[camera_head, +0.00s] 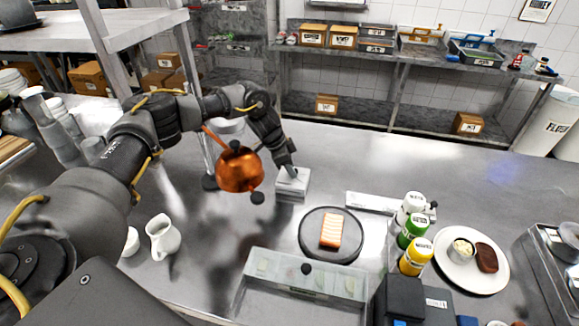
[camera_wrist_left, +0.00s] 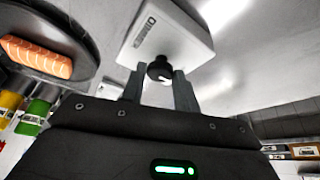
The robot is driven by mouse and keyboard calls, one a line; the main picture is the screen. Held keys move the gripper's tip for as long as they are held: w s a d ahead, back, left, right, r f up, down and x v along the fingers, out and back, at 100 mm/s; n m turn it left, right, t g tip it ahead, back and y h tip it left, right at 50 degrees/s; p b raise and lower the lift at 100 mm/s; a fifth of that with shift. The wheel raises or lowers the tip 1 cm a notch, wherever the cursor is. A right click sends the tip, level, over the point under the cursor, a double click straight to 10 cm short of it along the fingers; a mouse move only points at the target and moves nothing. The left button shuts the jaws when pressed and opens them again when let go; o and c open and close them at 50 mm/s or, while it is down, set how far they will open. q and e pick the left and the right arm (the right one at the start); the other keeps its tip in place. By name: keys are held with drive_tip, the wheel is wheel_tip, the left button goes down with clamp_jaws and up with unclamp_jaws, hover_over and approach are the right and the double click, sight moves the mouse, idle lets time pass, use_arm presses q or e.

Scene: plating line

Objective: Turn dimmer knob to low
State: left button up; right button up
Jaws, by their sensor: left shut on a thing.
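The dimmer box (camera_head: 292,187) is a small pale box on the steel counter, behind the dark round plate. In the left wrist view the box (camera_wrist_left: 178,30) shows its lettered face, with the black dimmer knob (camera_wrist_left: 160,72) in front of it. My left gripper (camera_head: 289,172) reaches down to the box from behind the copper pot. In the left wrist view its two fingers (camera_wrist_left: 159,88) are on either side of the knob, shut on it. The knob is hidden by the gripper in the head view, and its pointer setting cannot be read. My right gripper is not in view.
A dark plate with salmon (camera_head: 331,231), a steel container (camera_head: 300,285), several sauce bottles (camera_head: 415,257) and a white plate (camera_head: 470,278) stand in front and to the right. A white jug (camera_head: 163,236) stands left.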

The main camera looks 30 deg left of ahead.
use_arm(q)
drive_tip(key=shift+a, duration=0.1)
drive_tip(key=shift+c, duration=0.2)
drive_tip(key=shift+w+f+m+g+h+b, duration=0.1)
drive_tip(key=shift+m+g+h+b, duration=0.25)
drive_tip(key=shift+m+b, duration=0.55)
drive_tip(key=m+g+b, duration=0.1)
drive_tip(key=m, duration=0.2)
drive_tip(key=shift+w, duration=0.15)
drive_tip(key=m+g+b, duration=0.1)
drive_tip(key=m+b, duration=0.1)
drive_tip(key=m, duration=0.1)
drive_tip(key=shift+w, duration=0.1)
drive_tip(key=shift+m+g, duration=0.55)
drive_tip(key=shift+m, duration=1.15)
drive_tip(key=shift+m+g, duration=0.4)
